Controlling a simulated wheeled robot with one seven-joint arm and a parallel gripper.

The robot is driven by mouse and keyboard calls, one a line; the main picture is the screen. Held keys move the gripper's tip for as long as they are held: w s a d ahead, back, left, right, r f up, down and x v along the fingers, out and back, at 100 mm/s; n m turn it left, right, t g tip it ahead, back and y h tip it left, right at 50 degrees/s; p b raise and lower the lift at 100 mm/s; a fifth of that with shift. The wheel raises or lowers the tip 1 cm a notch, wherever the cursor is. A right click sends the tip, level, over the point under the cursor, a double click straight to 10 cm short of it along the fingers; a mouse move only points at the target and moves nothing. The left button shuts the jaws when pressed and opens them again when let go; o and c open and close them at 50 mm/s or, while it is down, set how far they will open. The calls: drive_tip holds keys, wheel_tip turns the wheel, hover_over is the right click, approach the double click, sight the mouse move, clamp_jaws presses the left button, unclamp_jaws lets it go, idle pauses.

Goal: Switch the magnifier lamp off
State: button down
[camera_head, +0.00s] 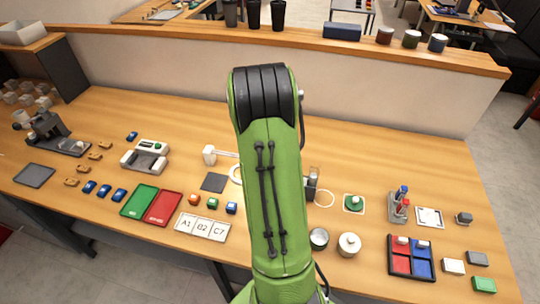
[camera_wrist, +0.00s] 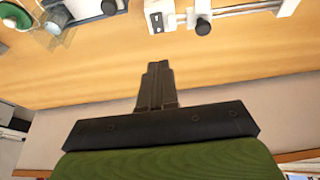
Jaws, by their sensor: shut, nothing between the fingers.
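A white stand with an arm and a pale ring, which looks like the magnifier lamp (camera_head: 209,155), stands on the bench left of my green arm in the head view. My arm hides part of its ring. In the wrist view a white block with a black knob (camera_wrist: 202,28) and a rail lies at the top edge; I cannot tell whether it belongs to the lamp. No switch or lit state can be made out. My gripper (camera_wrist: 155,68) is shut and empty, pointing towards the bench, apart from these parts. In the head view my arm hides the gripper.
A green tray (camera_head: 140,200) and a red tray (camera_head: 164,208) lie to the left. A dark-framed sorting tray (camera_head: 411,272), a metal cup (camera_head: 319,238) and a white jar (camera_head: 349,244) stand to the right. A low partition (camera_head: 370,90) runs behind the bench. Bare wood lies along the back.

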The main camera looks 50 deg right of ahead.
drive_tip(key=x, duration=1.2)
drive_tip(key=shift+a+f, duration=0.2)
drive_tip(key=shift+f, duration=0.15)
drive_tip(key=shift+s, duration=0.1)
